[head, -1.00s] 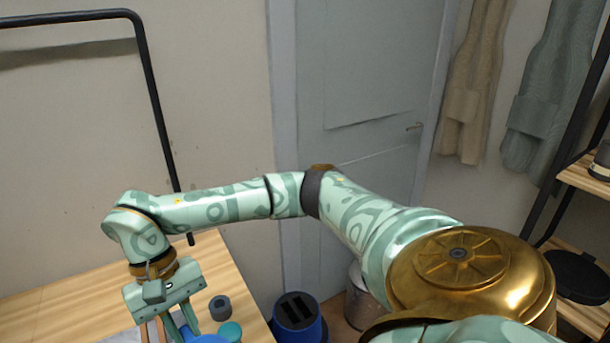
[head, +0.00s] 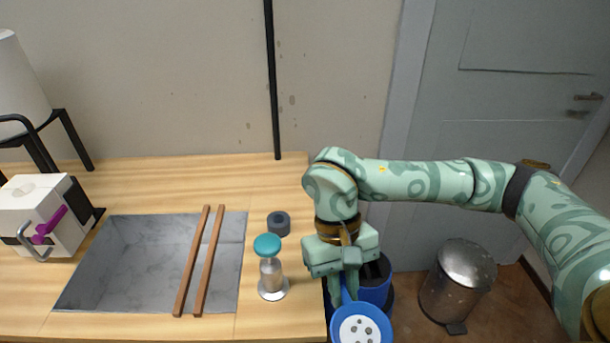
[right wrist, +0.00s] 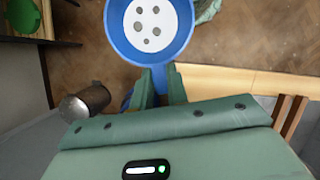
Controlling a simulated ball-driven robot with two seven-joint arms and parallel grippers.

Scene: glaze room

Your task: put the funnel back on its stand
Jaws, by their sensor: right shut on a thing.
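The funnel (head: 362,324) is a blue round bowl with a white, holed disc inside. My right gripper (head: 345,293) is shut on its blue stem or handle, just off the worktop's right edge. In the right wrist view the funnel (right wrist: 150,22) sits beyond the fingertips (right wrist: 160,82), its bowl open to the camera. I cannot tell for sure which thing is the stand. A dark grey ring (head: 279,223) stands on the worktop, left of the gripper. My left gripper is not in view.
A teal-topped metal tool (head: 270,270) stands on the worktop (head: 140,190) near the ring. Two wooden bars (head: 199,260) lie across a grey basin (head: 130,250). A white box (head: 40,210) is at left. A blue bin (head: 376,288) and metal bin (head: 458,280) stand on the floor.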

